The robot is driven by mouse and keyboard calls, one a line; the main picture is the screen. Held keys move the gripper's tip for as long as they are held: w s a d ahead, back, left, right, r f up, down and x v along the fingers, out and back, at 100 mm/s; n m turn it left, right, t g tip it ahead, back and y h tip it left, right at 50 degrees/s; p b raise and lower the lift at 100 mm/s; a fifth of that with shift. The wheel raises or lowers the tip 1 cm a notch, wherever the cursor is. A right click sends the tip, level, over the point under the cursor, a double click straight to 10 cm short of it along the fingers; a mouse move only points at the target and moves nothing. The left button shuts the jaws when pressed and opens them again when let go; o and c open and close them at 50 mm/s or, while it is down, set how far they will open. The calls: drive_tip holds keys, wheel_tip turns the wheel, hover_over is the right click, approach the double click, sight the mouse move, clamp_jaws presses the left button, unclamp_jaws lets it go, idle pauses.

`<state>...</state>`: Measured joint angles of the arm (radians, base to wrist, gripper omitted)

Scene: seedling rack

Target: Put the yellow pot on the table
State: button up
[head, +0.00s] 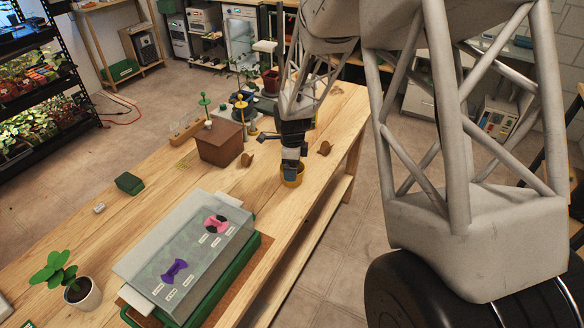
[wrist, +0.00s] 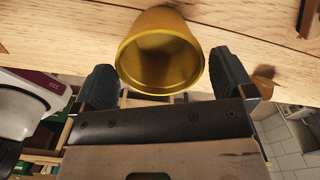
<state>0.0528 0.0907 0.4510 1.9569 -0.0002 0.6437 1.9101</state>
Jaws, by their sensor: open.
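My gripper (wrist: 164,66) is open there, with one dark finger on each side of the pot. Whether either finger touches the pot I cannot tell. The pot appears to rest on the tabletop, its base mostly hidden in the head view.
A brown box (head: 219,143) and small brown pieces (head: 325,148) lie near my gripper. A clear-lidded green tray (head: 200,250), a small green box (head: 129,183) and a potted plant (head: 82,294) stand nearer the front. Tabletop between the box and tray is largely clear.

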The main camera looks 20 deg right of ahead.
wheel_tip(320, 180, up, 11)
idle(0.5)
drive_tip(key=shift+f, duration=0.1)
idle(0.3)
drive_tip(key=s+a+r+n+t, duration=0.1)
drive_tip(key=s+r+n, duration=0.55)
drive_tip(key=s, duration=0.25)
drive_tip(key=s+a+r+n, duration=0.1)
drive_tip(key=s+r+n, duration=0.5)
drive_tip(key=s, duration=0.4)
drive_tip(key=s+a+r+n+t, duration=0.1)
drive_tip(key=s+r+n, duration=0.2)
drive_tip(key=s+n, duration=0.6)
drive_tip(key=shift+s+n+t, duration=0.3)
drive_tip(key=shift+s+n, duration=0.05)
drive_tip(key=shift+s, duration=3.85)
